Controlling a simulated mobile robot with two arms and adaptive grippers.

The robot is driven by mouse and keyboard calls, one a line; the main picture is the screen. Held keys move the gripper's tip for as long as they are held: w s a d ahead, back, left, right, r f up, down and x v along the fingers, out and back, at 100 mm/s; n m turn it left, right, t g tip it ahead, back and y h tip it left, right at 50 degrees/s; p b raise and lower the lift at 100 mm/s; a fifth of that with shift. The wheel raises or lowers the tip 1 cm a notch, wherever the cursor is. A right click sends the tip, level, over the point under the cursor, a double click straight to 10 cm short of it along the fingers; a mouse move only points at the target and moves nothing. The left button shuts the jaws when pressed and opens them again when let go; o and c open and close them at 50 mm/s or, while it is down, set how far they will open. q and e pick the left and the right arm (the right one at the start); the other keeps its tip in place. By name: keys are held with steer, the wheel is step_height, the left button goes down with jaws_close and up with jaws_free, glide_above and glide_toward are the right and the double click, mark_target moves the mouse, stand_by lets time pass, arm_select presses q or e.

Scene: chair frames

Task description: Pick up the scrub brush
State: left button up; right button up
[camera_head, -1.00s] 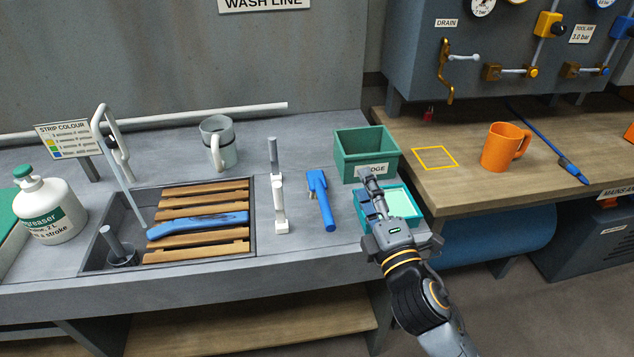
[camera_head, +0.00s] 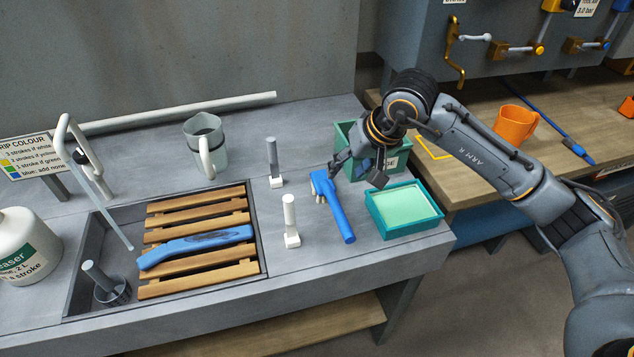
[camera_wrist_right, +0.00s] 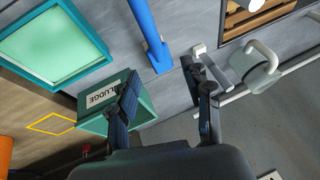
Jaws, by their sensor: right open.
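The scrub brush (camera_head: 338,212) has a blue handle and pale bristles at its far end, facing left. It lies on the grey bench between the white-based posts and the teal tray. In the right wrist view the brush (camera_wrist_right: 148,35) shows at the top centre, partly cut off by the frame edge. My right gripper (camera_head: 358,172) is open and empty, just right of the brush's far end and in front of the green bin. Its two fingers (camera_wrist_right: 163,88) are spread apart in the right wrist view, with the brush beyond them. My left gripper is not in view.
The teal tray (camera_head: 380,217) is right of the brush, and the green sludge bin (camera_head: 348,135) is behind. A grey mug (camera_head: 205,130) stands at the back. A blue long-handled item (camera_head: 165,252) lies on the sink's wooden slats.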

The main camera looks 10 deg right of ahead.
mark_target(333, 194)
steer(key=x, duration=0.2)
steer(key=p+x, duration=0.1)
steer(key=x, duration=0.2)
steer(key=d+x, duration=0.1)
steer(key=x, duration=0.2)
steer(key=shift+f+p, duration=0.15)
steer(key=shift+p, duration=0.2)
steer(key=x, duration=0.1)
steer(key=p+x, duration=0.1)
steer(key=x, duration=0.1)
steer(key=p+x, duration=0.1)
steer(key=shift+s+a+f, duration=0.15)
steer(key=shift+a+f, duration=0.1)
steer(key=shift+f, duration=0.5)
steer(key=shift+r, duration=0.1)
jaws_close()
